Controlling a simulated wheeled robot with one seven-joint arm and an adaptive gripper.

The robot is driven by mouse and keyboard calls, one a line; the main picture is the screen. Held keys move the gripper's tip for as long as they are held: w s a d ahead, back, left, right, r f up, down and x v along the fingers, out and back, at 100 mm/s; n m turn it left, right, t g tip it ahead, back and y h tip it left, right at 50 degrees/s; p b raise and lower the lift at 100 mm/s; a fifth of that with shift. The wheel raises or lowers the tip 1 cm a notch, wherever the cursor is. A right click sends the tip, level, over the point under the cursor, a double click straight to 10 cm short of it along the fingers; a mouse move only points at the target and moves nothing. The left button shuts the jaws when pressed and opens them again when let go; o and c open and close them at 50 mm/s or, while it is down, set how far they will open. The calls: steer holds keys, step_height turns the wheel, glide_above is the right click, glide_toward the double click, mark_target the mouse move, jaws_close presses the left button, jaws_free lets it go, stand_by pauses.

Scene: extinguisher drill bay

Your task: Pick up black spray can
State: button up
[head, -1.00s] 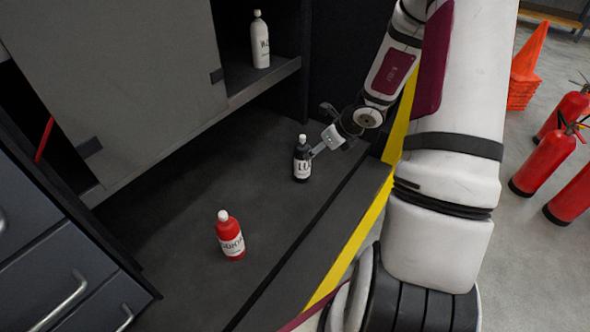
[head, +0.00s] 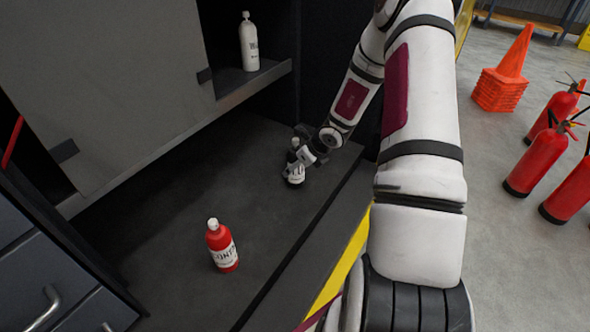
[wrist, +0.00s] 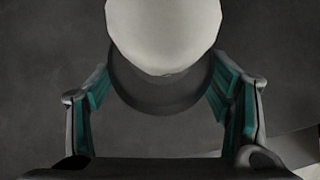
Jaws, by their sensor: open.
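The black spray can (head: 290,176) with a white cap and white label stands on the dark shelf floor (head: 185,195), partly hidden by my gripper (head: 300,157). In the wrist view, its pale cap (wrist: 165,35) fills the top middle, with the dark body (wrist: 160,92) below it. The two teal-padded fingers of my gripper (wrist: 162,108) are open, one on each side of the can. Whether either pad touches it, I cannot tell.
A red bottle (head: 223,247) stands nearer on the same floor. A white bottle (head: 249,42) stands on a raised shelf behind. A grey panel (head: 95,70) covers the left. Red extinguishers (head: 540,160) and orange cones (head: 505,75) stand outside, right.

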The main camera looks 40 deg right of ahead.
steer(key=shift+w+f, duration=0.15)
steer(key=shift+f, duration=0.1)
steer(key=shift+c, duration=0.6)
steer(key=c, duration=1.4)
steer(key=shift+r, duration=0.15)
